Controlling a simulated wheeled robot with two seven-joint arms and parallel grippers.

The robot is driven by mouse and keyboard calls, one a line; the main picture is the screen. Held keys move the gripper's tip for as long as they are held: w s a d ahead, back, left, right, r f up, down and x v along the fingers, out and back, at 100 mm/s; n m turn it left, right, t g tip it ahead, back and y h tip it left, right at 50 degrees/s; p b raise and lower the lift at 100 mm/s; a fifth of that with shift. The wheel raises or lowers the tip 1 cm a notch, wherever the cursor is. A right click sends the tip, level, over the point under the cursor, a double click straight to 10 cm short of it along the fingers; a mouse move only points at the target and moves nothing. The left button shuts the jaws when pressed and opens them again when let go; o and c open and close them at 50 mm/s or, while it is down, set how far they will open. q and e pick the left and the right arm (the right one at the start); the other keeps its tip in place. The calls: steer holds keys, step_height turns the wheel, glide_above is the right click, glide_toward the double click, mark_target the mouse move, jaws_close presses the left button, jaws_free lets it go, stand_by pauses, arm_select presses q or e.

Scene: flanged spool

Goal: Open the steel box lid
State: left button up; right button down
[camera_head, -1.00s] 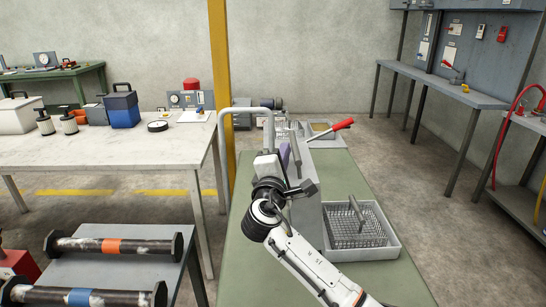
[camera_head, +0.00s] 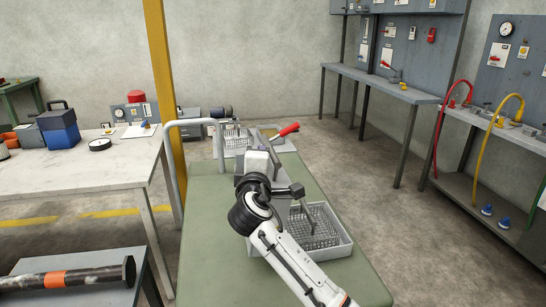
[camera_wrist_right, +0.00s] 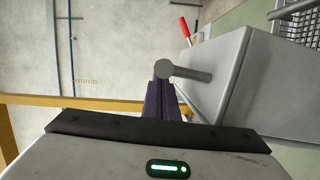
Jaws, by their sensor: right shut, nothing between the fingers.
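The steel box (camera_wrist_right: 222,85) is a plain grey box at the right of the right wrist view. A round grey peg (camera_wrist_right: 188,73) sticks out from it to the left. My right gripper (camera_wrist_right: 160,88) is shut and empty, its dark purple fingers ending right by the peg's round end; I cannot tell whether they touch. In the head view my right wrist (camera_head: 258,205) hides most of the box, and the fingertips are hard to make out. Whether the lid is open does not show. My left gripper is not in view.
The box is on a green bench (camera_head: 205,230). A red-handled lever (camera_head: 289,129) rises behind. A bent grey rail (camera_head: 172,160) stands at the bench's left edge. Floor is open to the right.

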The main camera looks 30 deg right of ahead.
steer(key=shift+r, duration=0.1)
stand_by(0.3)
steer(key=shift+a, duration=0.1)
steer(key=s+a+b, duration=0.1)
steer(key=s+a, duration=0.6)
steer(key=a, duration=0.1)
steer(key=shift+s+a+f+b, duration=0.2)
steer(key=shift+s+a+b, duration=0.1)
steer(key=shift+s+b, duration=0.1)
